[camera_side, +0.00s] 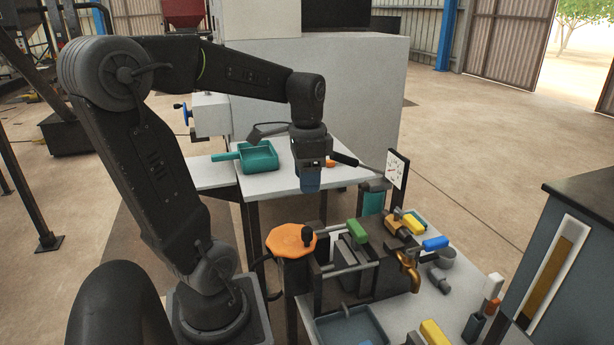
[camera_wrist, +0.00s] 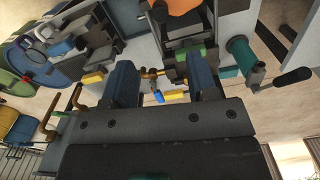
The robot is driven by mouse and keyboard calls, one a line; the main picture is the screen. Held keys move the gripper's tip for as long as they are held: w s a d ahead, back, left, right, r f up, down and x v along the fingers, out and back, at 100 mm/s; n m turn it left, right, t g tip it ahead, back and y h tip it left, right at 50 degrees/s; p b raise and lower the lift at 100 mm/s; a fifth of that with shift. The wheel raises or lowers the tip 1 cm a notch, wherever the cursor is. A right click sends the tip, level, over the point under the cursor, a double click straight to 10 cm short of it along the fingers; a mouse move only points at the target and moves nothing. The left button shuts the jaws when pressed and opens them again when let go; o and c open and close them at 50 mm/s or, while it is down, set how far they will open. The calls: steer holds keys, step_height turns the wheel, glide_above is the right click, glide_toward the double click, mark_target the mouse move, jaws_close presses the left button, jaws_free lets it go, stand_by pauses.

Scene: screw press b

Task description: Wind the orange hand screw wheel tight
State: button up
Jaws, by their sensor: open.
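The orange hand screw wheel (camera_side: 287,242) lies flat at the left end of the screw press, with a black knob (camera_side: 307,233) standing on its rim. In the wrist view part of an orange round piece, which looks like the wheel (camera_wrist: 178,5), shows at the top edge, cut off by the frame. My gripper (camera_side: 311,181) points down, above and behind the wheel in the side view, clear of it. In the wrist view its two blue fingers (camera_wrist: 164,80) stand apart with nothing held between them. The press body (camera_side: 350,262) has grey plates and metal rods.
A teal tray (camera_side: 260,157) sits on the rear white table, with a black-handled tool (camera_side: 343,159) near my gripper. A dial gauge (camera_side: 397,169) stands behind the press. Green, yellow and blue blocks, a brass tap (camera_side: 408,268) and a blue tray (camera_side: 350,328) crowd the front table.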

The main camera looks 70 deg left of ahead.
mark_target(307, 229)
steer(key=w+a+f+n+g+h, duration=0.1)
steer(key=w+a+n+g+h, duration=0.1)
steer(key=w+n+g, duration=0.3)
steer(key=shift+n+t, duration=0.4)
steer(key=x, duration=1.4)
steer(key=shift+a, duration=0.2)
steer(key=shift+c, duration=0.2)
steer(key=c, duration=0.9)
